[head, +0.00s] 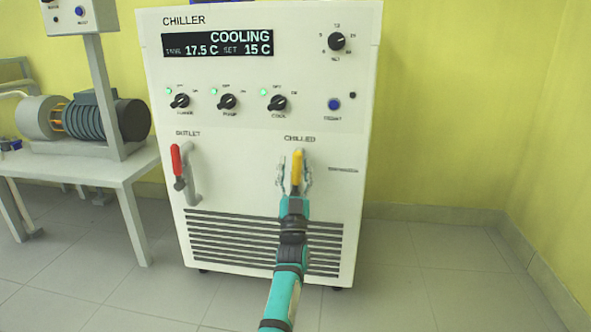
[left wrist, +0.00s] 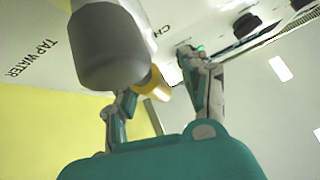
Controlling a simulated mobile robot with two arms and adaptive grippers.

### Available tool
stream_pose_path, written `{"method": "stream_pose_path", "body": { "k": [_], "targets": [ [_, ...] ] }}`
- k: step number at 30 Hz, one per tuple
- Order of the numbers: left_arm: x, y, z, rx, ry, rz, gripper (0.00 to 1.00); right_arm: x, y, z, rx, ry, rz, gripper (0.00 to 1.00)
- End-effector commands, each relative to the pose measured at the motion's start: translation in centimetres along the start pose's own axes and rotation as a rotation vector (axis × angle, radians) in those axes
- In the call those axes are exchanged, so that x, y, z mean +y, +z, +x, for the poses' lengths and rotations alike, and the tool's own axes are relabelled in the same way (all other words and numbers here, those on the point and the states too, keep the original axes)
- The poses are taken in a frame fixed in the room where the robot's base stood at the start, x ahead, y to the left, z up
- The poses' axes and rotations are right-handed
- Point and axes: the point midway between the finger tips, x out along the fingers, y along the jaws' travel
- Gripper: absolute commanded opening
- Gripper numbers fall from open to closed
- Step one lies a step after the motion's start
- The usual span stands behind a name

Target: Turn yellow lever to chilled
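The yellow lever (head: 297,166) points upward on the chiller's white front, just under the CHILLED label. My left gripper (head: 294,180) is at the lever, with one finger on each side of it and gaps between fingers and lever. In the left wrist view, the yellow lever (left wrist: 155,84) shows between the two spread fingers of my left gripper (left wrist: 160,95), partly hidden behind a grey rounded cylinder (left wrist: 112,48). Whether either finger touches the lever is hard to tell. My right gripper is not in view.
The chiller (head: 240,140) display reads COOLING, tank 17.5 C, set 15 C. A red lever (head: 176,162) and a grey pipe (head: 193,185) are at the left under OUTLET. A white table (head: 110,172) with a motor-like unit stands left. The floor at right is clear.

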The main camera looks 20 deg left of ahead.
Motion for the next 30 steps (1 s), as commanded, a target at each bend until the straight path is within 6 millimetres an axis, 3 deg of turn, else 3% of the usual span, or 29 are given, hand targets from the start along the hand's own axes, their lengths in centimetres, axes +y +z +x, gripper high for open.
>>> {"method": "stream_pose_path", "body": {
  "k": [8, 21, 30],
  "targets": [
    [0.2, 0.0, -0.3, -0.002, 0.003, -0.002, 0.47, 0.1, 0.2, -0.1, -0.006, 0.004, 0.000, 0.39],
    [0.0, 0.1, -6.6, -0.002, 0.001, -0.001, 0.47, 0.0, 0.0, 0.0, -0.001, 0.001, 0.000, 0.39],
    [0.0, 0.0, -7.5, 0.000, 0.000, -0.001, 0.47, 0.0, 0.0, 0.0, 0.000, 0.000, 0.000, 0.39]
  ]
}}
